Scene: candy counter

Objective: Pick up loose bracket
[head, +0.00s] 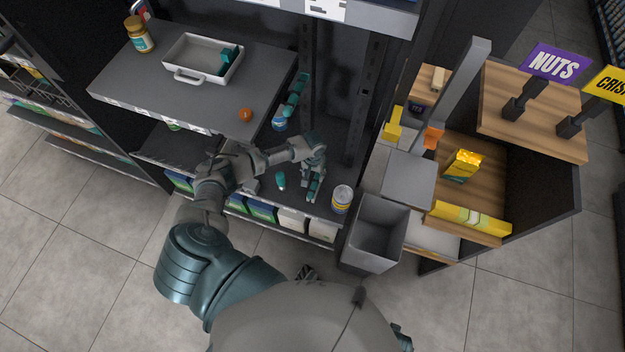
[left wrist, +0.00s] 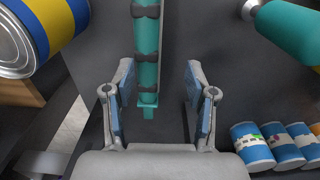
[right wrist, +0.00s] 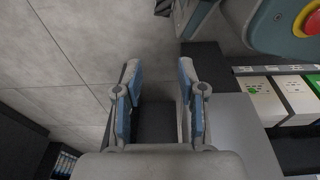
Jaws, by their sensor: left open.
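The loose bracket is a long teal piece with dark bands. It lies on the dark lower shelf below my left gripper in the head view (head: 314,190). In the left wrist view the bracket (left wrist: 147,50) runs down from the top edge, and its narrow lower end lies between the fingers, nearer the left finger. My left gripper (left wrist: 159,70) is open, with a gap on both sides of the bracket. In the head view the left gripper (head: 315,172) partly covers the bracket's far end. My right gripper (right wrist: 159,68) is open and empty.
A yellow-and-blue can (head: 342,200) stands right of the bracket; a teal bottle-like item (head: 280,180) lies left. Blue cans (left wrist: 252,145) stand behind. A similar teal banded piece (head: 294,95) is by the shelf upright. A grey bin (head: 375,232) stands at right.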

